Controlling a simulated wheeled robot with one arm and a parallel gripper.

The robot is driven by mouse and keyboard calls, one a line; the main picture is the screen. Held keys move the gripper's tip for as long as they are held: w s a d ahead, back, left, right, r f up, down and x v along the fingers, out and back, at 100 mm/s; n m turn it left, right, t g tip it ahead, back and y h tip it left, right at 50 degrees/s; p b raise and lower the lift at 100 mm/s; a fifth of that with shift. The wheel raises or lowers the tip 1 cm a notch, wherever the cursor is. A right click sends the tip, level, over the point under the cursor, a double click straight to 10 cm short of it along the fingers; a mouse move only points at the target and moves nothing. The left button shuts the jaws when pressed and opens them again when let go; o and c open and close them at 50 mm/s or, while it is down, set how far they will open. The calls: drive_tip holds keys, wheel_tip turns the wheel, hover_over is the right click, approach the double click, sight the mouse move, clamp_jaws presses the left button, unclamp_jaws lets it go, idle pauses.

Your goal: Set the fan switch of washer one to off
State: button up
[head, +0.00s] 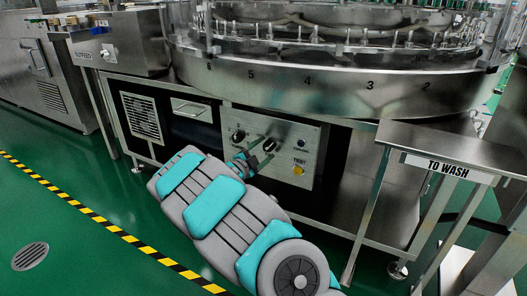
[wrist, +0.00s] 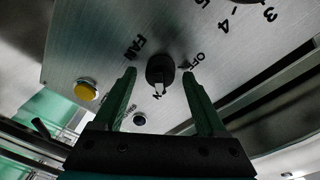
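The fan switch is a black round knob (wrist: 160,70) on a brushed metal panel, beside the printed word FAN. A pale mark on the knob points down in the wrist view, toward a label of which an N shows. The word OFF (wrist: 196,60) is printed to the knob's right. My gripper (wrist: 160,74) is open, with one dark green finger on each side of the knob. Gaps show between the fingers and the knob; whether the tips reach its depth I cannot tell. In the head view, my gripper (head: 264,152) is at the panel's middle knob (head: 270,144).
The panel (head: 312,138) also has a numbered knob (head: 238,136), a blue button (head: 301,144) and a yellow TEST button (head: 298,170). The round washer rim (head: 330,88) overhangs the panel. A steel "TO WASH" table (head: 450,142) stands at right. Green floor is free at left.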

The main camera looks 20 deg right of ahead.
clamp_jaws()
idle(0.3)
drive_tip(key=shift+r+n+p, duration=0.1)
drive_tip(key=shift+n+p, duration=0.3)
drive_tip(key=shift+p, duration=0.2)
drive_tip(key=n+p, duration=0.4)
drive_tip(key=shift+h, duration=0.3)
drive_tip(key=n+t+p, duration=0.1)
drive_tip(key=n+p, duration=0.3)
drive_tip(key=p, duration=0.1)
drive_tip(key=shift+s+n, duration=0.1)
drive_tip(key=shift+n, duration=0.3)
drive_tip(key=n+t+p, duration=0.1)
drive_tip(key=n+p, duration=0.2)
drive_tip(key=n, duration=0.2)
drive_tip(key=shift+p, duration=0.35)
drive_tip(key=shift+d+f+n+t+y+p, duration=0.1)
drive_tip(key=shift+f+n+t+y+p, duration=0.1)
drive_tip(key=shift+n+p, duration=0.7)
drive_tip(key=shift+f+n+t+y+p, duration=0.15)
drive_tip(key=shift+n+p, duration=0.25)
drive_tip(key=shift+n, duration=0.9)
drive_tip(key=shift+r+n, duration=0.1)
drive_tip(key=shift+n, duration=0.2)
